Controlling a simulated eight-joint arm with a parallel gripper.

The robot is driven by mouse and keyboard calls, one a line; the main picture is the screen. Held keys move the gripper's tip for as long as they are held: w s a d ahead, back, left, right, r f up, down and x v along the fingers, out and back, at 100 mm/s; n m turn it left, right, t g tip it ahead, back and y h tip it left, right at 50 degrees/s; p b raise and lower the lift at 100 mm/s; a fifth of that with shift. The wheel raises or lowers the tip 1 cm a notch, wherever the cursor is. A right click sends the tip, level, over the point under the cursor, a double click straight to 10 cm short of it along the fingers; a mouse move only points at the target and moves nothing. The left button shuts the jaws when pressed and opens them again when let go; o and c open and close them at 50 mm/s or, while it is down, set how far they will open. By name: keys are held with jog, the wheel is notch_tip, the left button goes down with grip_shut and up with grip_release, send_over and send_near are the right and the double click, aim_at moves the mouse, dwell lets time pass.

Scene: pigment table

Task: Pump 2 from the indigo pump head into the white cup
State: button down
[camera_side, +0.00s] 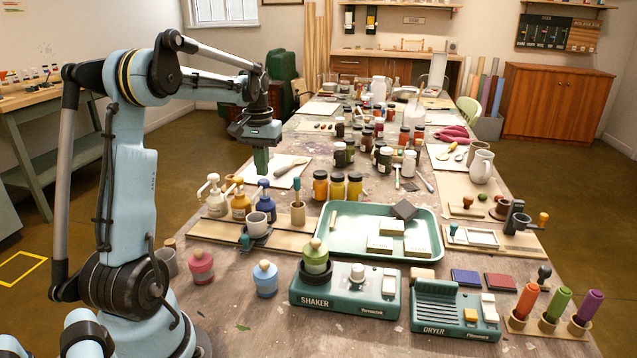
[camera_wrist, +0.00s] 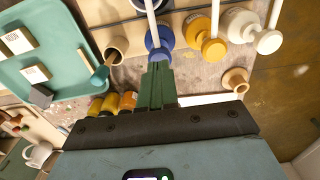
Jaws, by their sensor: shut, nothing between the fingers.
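The indigo pump bottle (camera_side: 265,205) stands at the right end of a row of three pump bottles, its pump head (camera_side: 264,183) on top. My gripper (camera_side: 262,173) is shut and empty, pointing down just above that head; a small gap seems to show. In the wrist view the green fingertips (camera_wrist: 158,68) overlap the near edge of the indigo pump head (camera_wrist: 160,38); contact cannot be told. The white cup (camera_side: 257,224) stands upright on a dark stand in front of the indigo bottle. Its inside is not clearly visible.
The amber pump (camera_side: 241,205) and white pump (camera_side: 215,200) stand to the left. A wooden pot with a tool (camera_side: 298,212) stands just right of the indigo bottle. A green tray (camera_side: 345,250) lies further right. Orange-yellow jars (camera_side: 337,187) stand behind.

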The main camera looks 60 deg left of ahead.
jog(key=shift+f, duration=0.15)
jog(key=shift+f, duration=1.35)
jog(key=shift+r, duration=1.5)
notch_tip(320, 180, up, 6)
